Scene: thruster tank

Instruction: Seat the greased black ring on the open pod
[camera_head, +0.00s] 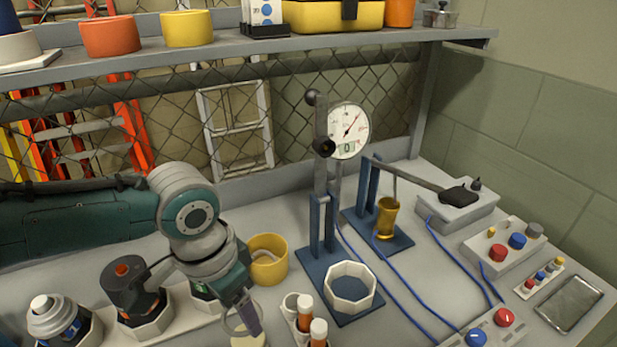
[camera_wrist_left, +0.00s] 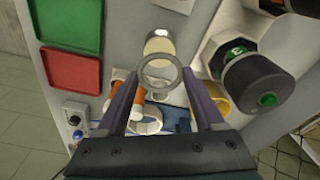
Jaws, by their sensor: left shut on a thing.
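My left gripper (camera_head: 244,318) hangs above the front of the bench, left of the tube rack. In the left wrist view its two purple fingers (camera_wrist_left: 160,80) are shut on a thin ring (camera_wrist_left: 160,93), which looks grey rather than black. The ring is held clear, with a pale cylinder (camera_wrist_left: 160,43) behind it in that view. I cannot tell which pod is open. My right gripper is not in view.
A tube rack with orange tubes (camera_head: 318,333) stands close right of the gripper. A yellow cup (camera_head: 268,266) is behind it. A dial-gauge stand (camera_head: 322,225) with a white octagonal ring (camera_head: 350,298) is right. Blue cables cross the bench beyond. A shelf (camera_head: 230,45) runs above.

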